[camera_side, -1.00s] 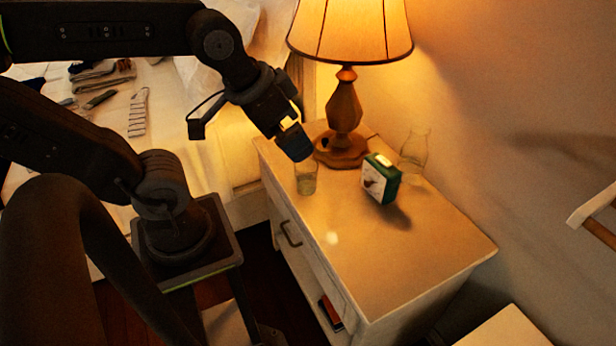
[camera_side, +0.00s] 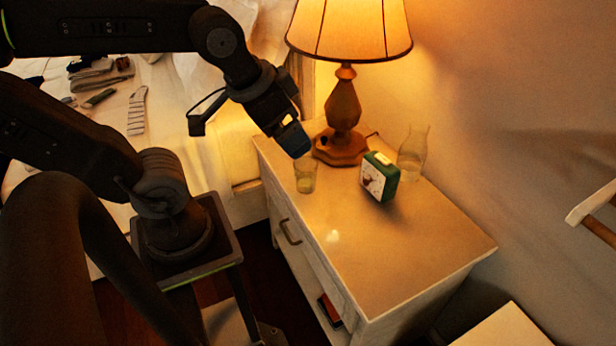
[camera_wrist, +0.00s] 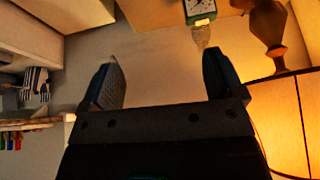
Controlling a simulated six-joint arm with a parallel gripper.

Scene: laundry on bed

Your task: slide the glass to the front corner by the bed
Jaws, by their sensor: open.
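The glass (camera_side: 305,177) is a small clear tumbler with a little pale yellowish content low inside. It stands upright on the nightstand top (camera_side: 400,255), near the left edge on the bed side, in front of the lamp base. My gripper (camera_side: 294,142) is just above and slightly left of the glass in the side view, tilted down to the right, and appears clear of it. In the wrist view my gripper (camera_wrist: 163,80) has its two fingers wide apart with nothing between them. The glass cannot be made out in the wrist view.
A lit lamp (camera_side: 343,110) stands behind the glass. A green clock (camera_side: 380,178) stands to its right, with a clear carafe (camera_side: 412,155) beyond. The nightstand's front right surface is bare. The bed (camera_side: 165,110), with folded laundry (camera_side: 100,75), lies to the left.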

